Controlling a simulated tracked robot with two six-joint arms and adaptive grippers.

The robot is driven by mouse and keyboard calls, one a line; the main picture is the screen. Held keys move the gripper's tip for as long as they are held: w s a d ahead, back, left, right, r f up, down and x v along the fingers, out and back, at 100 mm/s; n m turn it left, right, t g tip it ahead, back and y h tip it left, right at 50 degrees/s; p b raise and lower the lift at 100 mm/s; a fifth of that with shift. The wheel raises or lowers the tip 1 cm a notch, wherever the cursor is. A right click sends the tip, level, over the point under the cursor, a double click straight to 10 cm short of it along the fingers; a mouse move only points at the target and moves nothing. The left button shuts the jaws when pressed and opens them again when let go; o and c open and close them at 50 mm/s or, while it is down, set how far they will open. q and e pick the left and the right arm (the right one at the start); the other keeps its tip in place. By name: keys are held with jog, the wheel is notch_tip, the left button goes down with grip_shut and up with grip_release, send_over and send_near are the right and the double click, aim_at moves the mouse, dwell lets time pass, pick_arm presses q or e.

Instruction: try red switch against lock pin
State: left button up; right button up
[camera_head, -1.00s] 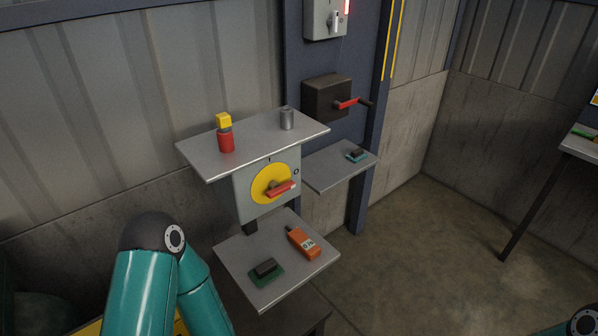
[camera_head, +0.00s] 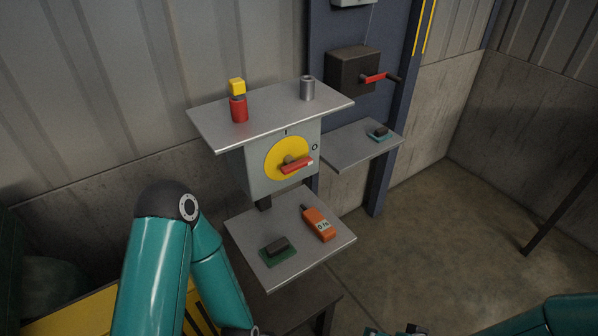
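The red switch handle (camera_head: 297,165) sits on a round yellow plate (camera_head: 272,160) on the front of a grey box (camera_head: 258,183). It lies nearly level, its free end to the right below the "O" mark; an "I" mark is at the top. I cannot make out a lock pin for certain. A red cylinder (camera_head: 239,110) with a yellow block (camera_head: 237,86) on top and a grey metal cylinder (camera_head: 307,88) stand on the shelf above.
The upper shelf (camera_head: 270,115) overhangs the switch box. The lower shelf (camera_head: 262,230) holds an orange meter (camera_head: 319,223) and a dark block on a green pad (camera_head: 277,250). To the right are a side shelf (camera_head: 355,148) and a dark box (camera_head: 350,70) with a red-handled crank (camera_head: 376,77).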

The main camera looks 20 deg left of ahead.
jog(key=w+a+r+n+t+y+b, duration=0.1)
jog(key=w+a+r+n+t+b, duration=0.15)
jog(key=w+r, duration=0.35)
jog(key=n+t+y+b, duration=0.4)
jog(key=n+y, duration=0.1)
jog(key=y, duration=0.1)
send_near(299, 166)
jog(key=d+f, duration=0.8)
jog(key=f, duration=0.2)
jog(key=s+a+r+n+y+b, duration=0.1)
jog(key=s+a+r+n+y, duration=0.15)
jog(key=r, duration=0.65)
jog(key=p+x, duration=0.1)
jog(key=x, duration=0.4)
jog(key=p+x, duration=0.1)
jog(key=x, duration=0.5)
jog(key=p+x, duration=0.1)
jog(key=x, duration=0.4)
jog(key=shift+a+f, duration=0.25)
jog(key=shift+f, duration=0.1)
pick_arm(q)
notch_tip(299, 166, down, 6)
jog(key=shift+s, duration=0.1)
